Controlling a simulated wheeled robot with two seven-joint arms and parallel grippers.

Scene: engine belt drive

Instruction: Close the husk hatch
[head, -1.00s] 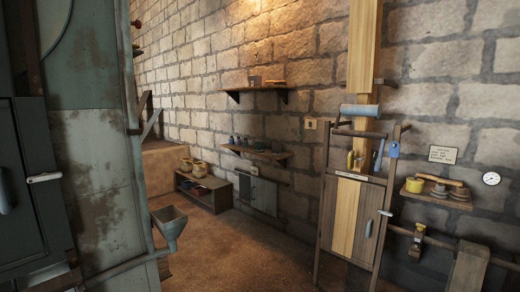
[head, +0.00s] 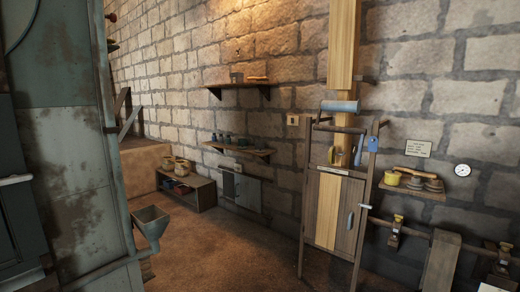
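No panel in the head view carries a readable "husk hatch" label, so I cannot tell for sure which one it is. A wooden panel (head: 324,208) with a grey handle (head: 350,221) and a small, unreadable name strip stands in an upright frame right of centre. It looks flush with its frame. A small grey double-door cabinet (head: 241,190) sits low on the back wall; how its doors stand is too small to tell. A large rusty green-grey metal housing (head: 68,150) fills the left side. Neither of my grippers shows.
A metal funnel (head: 151,221) juts from the housing. Wall shelves (head: 240,150) and a low wooden rack (head: 186,190) line the back. A pipe with brass fittings (head: 396,221) runs at right, below a small shelf (head: 412,190). The brown floor between housing and wooden frame is clear.

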